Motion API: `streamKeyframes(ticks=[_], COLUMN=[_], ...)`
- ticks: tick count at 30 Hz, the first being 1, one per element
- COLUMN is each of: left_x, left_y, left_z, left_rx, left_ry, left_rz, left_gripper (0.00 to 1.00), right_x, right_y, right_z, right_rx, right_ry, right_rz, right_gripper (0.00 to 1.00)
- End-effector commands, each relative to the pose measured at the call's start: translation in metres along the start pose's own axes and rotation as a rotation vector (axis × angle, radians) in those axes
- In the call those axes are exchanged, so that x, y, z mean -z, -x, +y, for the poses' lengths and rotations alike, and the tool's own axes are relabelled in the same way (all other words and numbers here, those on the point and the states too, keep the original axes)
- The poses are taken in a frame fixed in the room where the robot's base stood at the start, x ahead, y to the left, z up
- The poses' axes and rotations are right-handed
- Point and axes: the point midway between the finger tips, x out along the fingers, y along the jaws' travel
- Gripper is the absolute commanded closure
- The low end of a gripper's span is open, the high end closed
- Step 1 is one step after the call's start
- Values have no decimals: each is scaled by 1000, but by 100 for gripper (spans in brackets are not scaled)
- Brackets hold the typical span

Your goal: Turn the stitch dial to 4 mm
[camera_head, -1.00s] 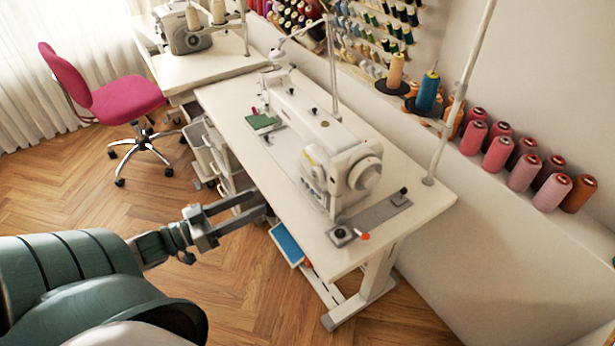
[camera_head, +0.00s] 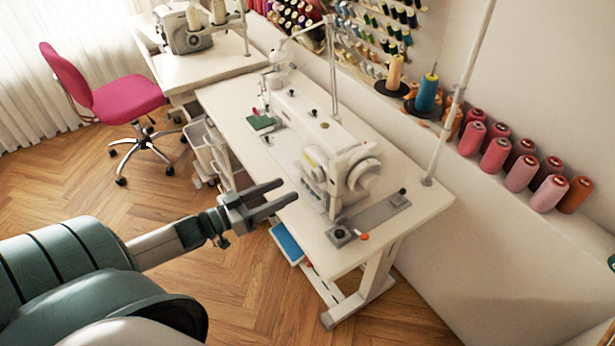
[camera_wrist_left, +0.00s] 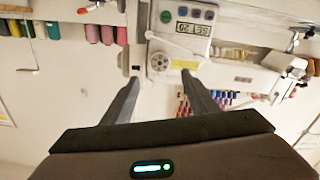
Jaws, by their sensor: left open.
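The white sewing machine (camera_head: 325,150) stands on its table, with a large round handwheel (camera_head: 364,175) at its near end. In the left wrist view the machine looks upside down. A small pale round dial (camera_wrist_left: 160,62) shows on its front, beside a panel (camera_wrist_left: 192,28) with a display and buttons. I take this for the stitch dial; its numbers are too small to read. My left gripper (camera_head: 289,190) is open and empty at the table's left edge, in front of the machine. In the left wrist view its fingertips (camera_wrist_left: 161,77) lie around the dial's line, apart from it. My right gripper is not in view.
The white table (camera_head: 235,100) carries a green item (camera_head: 262,122) and a grey plate (camera_head: 372,221). A thin pole (camera_head: 462,90) rises at its back right. Thread cones (camera_head: 523,172) line the wall ledge. A pink chair (camera_head: 125,97) stands at the left on open floor.

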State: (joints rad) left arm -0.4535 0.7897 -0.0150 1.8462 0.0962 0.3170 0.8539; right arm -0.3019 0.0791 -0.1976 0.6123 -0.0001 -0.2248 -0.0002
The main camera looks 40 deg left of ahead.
Motion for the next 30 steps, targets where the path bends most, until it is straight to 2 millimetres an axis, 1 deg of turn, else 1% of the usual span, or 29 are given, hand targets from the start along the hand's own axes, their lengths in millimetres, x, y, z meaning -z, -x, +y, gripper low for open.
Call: streamKeyframes(ticks=[1,8,13,18,24,30], left_x=[2,2,2,1,0,0], left_y=[-8,-37,-59,-76,-86,-88], left_z=[0,0,0,0,0,0], left_rx=[0,1,0,0,1,1], left_ry=[0,0,0,1,1,1], left_rz=[2,2,2,1,0,-1], left_gripper=[47,47,47,47,47,47], right_x=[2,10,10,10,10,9], right_y=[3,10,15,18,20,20], right_z=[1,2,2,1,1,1], right_rx=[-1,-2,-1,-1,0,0], right_ry=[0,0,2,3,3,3], right_rz=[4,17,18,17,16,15], right_gripper=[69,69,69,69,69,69])
